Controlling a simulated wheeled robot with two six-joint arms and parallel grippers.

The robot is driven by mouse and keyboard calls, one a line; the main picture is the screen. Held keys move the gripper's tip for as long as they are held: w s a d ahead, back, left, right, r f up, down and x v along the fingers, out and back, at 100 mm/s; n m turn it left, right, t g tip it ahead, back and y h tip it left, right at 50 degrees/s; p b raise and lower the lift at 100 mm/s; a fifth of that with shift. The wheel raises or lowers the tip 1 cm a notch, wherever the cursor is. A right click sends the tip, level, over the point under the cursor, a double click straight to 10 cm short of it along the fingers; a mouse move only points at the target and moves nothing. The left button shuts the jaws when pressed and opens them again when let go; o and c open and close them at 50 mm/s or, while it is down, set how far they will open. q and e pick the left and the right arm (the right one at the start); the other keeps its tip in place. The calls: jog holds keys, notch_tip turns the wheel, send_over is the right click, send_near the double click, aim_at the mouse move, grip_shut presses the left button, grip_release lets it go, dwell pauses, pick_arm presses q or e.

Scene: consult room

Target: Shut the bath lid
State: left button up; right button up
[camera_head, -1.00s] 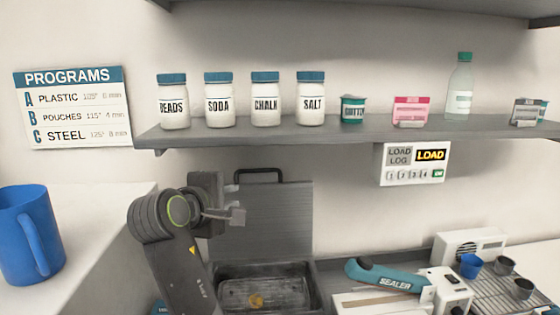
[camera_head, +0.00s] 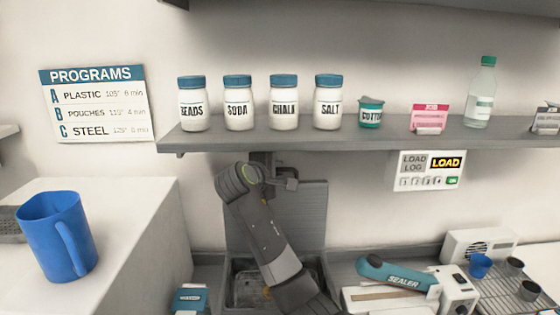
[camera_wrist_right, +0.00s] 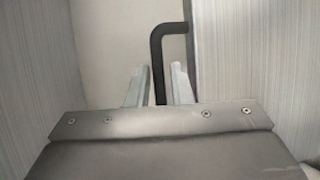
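The grey ribbed bath lid (camera_head: 315,215) stands upright, open, at the back of the dark metal bath (camera_head: 233,287). My right arm crosses in front of both and hides part of the bath. My right gripper (camera_head: 287,180) is at the lid's top edge and mostly covers the handle in the head view. In the right wrist view, the black bent handle (camera_wrist_right: 158,70) passes between the two fingers of my right gripper (camera_wrist_right: 158,88). The fingers stand apart, with narrow gaps beside the bar. My left gripper is not in view.
A shelf (camera_head: 370,135) with jars hangs above the lid. A blue mug (camera_head: 55,240) stands on the white counter at left. A teal sealer (camera_head: 395,275) and a wire rack (camera_head: 490,295) with cups are at right. A teal box (camera_head: 190,300) is left of the bath.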

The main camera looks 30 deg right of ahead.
jog(key=shift+p+x, duration=0.35)
jog(key=shift+x, duration=1.1)
jog(key=shift+a, duration=0.1)
jog(key=shift+c, duration=0.4)
grip_shut()
